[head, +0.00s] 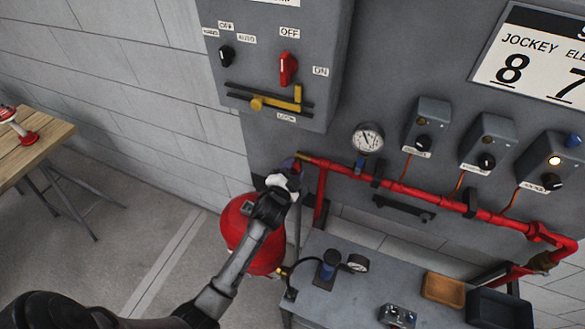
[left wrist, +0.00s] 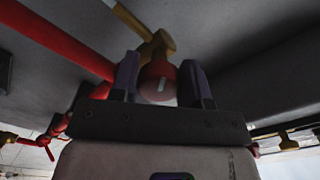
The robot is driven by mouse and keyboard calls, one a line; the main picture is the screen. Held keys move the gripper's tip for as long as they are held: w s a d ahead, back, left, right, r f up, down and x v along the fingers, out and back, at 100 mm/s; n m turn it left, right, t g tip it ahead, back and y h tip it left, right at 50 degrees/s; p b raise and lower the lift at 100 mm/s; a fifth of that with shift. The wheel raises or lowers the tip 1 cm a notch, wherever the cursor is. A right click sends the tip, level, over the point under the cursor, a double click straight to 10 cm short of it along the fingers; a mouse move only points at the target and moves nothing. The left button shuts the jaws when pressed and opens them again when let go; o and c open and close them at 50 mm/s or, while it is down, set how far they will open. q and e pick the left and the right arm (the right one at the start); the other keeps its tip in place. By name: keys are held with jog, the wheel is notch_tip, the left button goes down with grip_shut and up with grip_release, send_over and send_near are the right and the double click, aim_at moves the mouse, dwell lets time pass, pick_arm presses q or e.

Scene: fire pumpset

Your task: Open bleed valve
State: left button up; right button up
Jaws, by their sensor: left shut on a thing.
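The bleed valve is at the left end of the red pipe (head: 400,190) on the grey panel, with a brass body (head: 304,157) in the head view. In the left wrist view, its brass body (left wrist: 152,42) leads to a round red knob (left wrist: 158,82) with a pale mark on its face. My left gripper (head: 290,166) reaches up to this pipe end. In the left wrist view its two dark fingers (left wrist: 160,76) are on either side of the knob and shut on it. In the head view the gripper hides most of the knob. My right gripper is not in view.
A pressure gauge (head: 367,138) sits above the pipe. A red tank (head: 247,236) stands below my left gripper. A grey table (head: 335,300) holds a smaller gauge and trays. A switch box (head: 272,55) is above, and a wooden table (head: 40,146) is at far left.

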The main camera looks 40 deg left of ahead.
pick_arm(q)
jog(key=shift+n, duration=1.5)
jog(key=shift+p, duration=0.3)
jog(key=o, duration=0.9)
jog(key=shift+s+d+f, duration=0.1)
jog(key=b+v, duration=0.1)
jog(key=v, duration=1.2)
jog(key=shift+s, duration=0.25)
